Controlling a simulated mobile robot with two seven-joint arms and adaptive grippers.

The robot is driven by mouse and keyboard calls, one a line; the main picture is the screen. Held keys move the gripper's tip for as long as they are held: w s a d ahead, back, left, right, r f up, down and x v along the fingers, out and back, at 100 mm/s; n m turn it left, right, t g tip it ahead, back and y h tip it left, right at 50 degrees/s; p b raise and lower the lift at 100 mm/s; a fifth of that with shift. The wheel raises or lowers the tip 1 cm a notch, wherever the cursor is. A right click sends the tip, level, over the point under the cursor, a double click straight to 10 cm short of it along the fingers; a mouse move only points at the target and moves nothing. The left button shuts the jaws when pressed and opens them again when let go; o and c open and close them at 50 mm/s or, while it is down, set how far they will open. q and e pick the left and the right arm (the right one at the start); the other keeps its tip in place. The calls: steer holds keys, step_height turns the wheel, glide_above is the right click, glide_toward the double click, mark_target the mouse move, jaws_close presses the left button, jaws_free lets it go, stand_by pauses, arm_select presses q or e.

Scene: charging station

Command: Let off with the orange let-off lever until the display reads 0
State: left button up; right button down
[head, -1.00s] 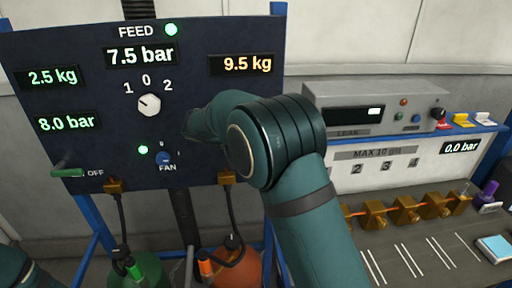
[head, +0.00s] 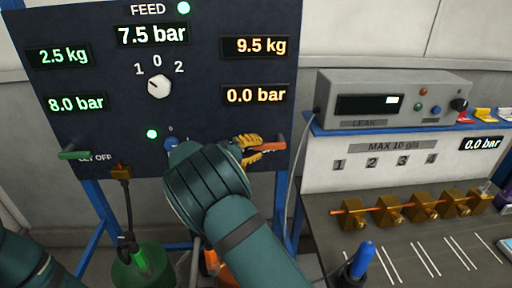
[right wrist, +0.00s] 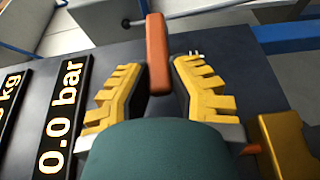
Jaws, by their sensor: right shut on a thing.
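The orange let-off lever (head: 268,147) sticks out at the lower right of the dark feed panel (head: 215,65). The orange display (head: 256,95) above it reads 0.0 bar, and it shows sideways in the right wrist view (right wrist: 62,115). My right gripper (head: 252,150), with yellow finger pads, is shut on the lever. In the right wrist view the lever (right wrist: 158,55) stands between the two fingers (right wrist: 157,90). My right forearm hides part of the panel's lower edge. My left gripper is out of view.
A green lever (head: 74,155) sits at the panel's lower left, near a green 8.0 bar display (head: 76,103). The selector knob (head: 159,87) is at the panel's upper middle. A leak tester (head: 393,100) and a bench with brass blocks (head: 388,215) stand to the right.

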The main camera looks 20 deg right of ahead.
steer(key=shift+d, duration=0.15)
stand_by(0.3)
steer(key=c, duration=0.8)
jaws_free()
steer(key=shift+d+f, duration=0.1)
steer(key=a, duration=0.4)
steer(key=s+a, duration=0.1)
steer(key=a, duration=0.7)
steer(key=shift+s, duration=0.35)
